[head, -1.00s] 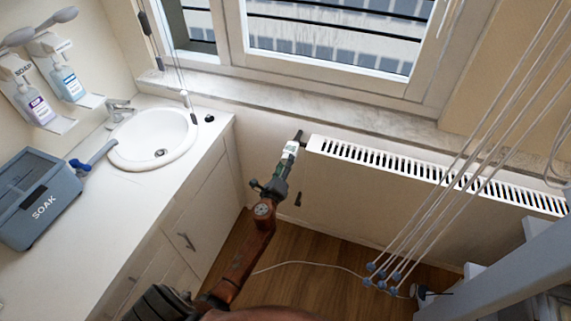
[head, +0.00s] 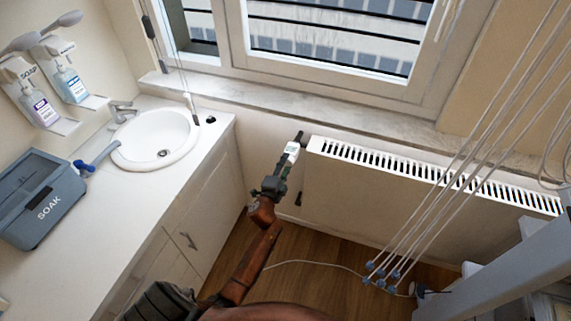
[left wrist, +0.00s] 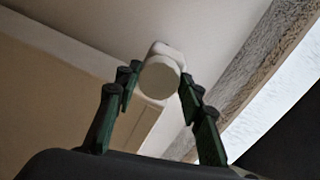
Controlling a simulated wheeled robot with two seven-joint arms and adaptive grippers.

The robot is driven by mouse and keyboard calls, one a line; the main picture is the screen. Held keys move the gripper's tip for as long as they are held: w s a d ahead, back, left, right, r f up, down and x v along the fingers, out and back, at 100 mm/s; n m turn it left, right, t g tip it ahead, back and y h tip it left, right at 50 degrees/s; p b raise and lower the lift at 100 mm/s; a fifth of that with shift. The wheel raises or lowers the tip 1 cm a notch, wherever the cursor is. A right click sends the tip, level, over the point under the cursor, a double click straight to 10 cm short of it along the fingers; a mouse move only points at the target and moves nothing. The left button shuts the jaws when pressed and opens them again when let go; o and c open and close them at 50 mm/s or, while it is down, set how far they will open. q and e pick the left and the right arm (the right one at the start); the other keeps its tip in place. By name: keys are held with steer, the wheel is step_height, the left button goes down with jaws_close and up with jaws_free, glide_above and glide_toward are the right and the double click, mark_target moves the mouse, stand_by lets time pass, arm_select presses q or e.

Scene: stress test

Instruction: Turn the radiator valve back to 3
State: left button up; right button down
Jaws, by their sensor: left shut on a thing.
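The white radiator valve head (head: 292,149) is at the left end of the white radiator (head: 400,205), just below the windowsill. My left gripper (head: 287,160) reaches up to it from below and is shut on it. In the left wrist view the round white valve head (left wrist: 160,78) sits between the dark green fingers of the left gripper (left wrist: 160,92), its plain end face towards the camera. I cannot read any numbers or a mark on the valve, so its setting does not show. My right gripper is not in view.
A marble-like sill (head: 330,115) runs above the radiator. Left are a counter with a sink (head: 153,140) and a SOAK box (head: 42,205). Hanging cords (head: 450,170) cross in front of the radiator's right part. A white cable (head: 310,263) lies on the wooden floor.

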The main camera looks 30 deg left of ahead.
arm_select(q)
steer(key=shift+n, duration=0.6)
steer(key=o, duration=1.2)
steer(key=shift+c, duration=0.2)
steer(key=shift+s, duration=0.15)
steer(key=v, duration=1.1)
steer(key=shift+s, duration=0.35)
steer(key=shift+d, duration=0.1)
